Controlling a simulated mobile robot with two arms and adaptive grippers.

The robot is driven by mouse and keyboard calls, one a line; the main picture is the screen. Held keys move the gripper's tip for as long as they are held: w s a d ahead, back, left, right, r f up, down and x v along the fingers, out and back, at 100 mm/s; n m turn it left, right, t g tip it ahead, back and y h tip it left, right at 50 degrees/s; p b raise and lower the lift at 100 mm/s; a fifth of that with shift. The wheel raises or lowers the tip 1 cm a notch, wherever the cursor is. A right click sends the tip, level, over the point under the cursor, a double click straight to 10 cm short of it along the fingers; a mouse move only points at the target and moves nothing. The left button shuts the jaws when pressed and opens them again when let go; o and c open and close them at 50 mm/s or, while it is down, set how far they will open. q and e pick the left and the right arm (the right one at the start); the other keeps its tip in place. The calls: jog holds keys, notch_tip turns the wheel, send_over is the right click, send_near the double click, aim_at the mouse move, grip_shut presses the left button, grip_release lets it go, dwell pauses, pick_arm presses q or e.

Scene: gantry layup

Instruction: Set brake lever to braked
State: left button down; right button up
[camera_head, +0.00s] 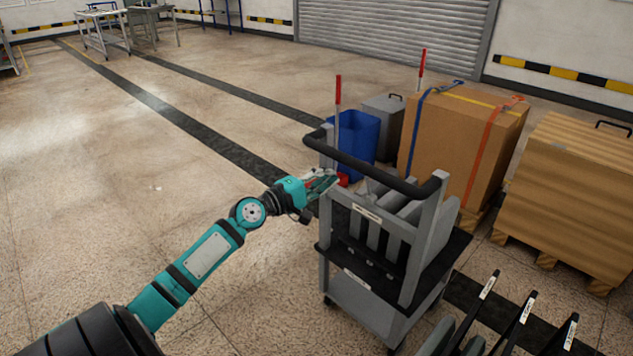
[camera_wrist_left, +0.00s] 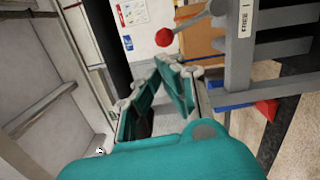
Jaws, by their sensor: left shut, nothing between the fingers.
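The brake lever shows as a red round knob (camera_head: 343,179) on the near left upright of a grey cart (camera_head: 338,213). In the left wrist view the red knob (camera_wrist_left: 164,37) sits on a short grey arm joined to the cart frame (camera_wrist_left: 238,60). My left gripper (camera_head: 328,182) is beside the knob, on its left. In the left wrist view its teal fingers (camera_wrist_left: 160,68) come together, empty, with the knob just beyond their tips. I cannot tell whether they touch it. A small white label (camera_wrist_left: 245,18) is on the frame; its text is hard to read. My right gripper is not in view.
The cart has a black handle bar (camera_head: 380,172) and upright grey panels. Behind it stand a blue bin (camera_head: 357,138), a grey bin (camera_head: 384,122) and a strapped cardboard box (camera_head: 450,140). Black racks (camera_head: 515,325) are at the lower right. The floor on the left is clear.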

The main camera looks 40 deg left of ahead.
pick_arm(q)
jog(key=s, duration=0.3)
jog(key=shift+s+a, duration=0.1)
jog(key=shift+a, duration=0.2)
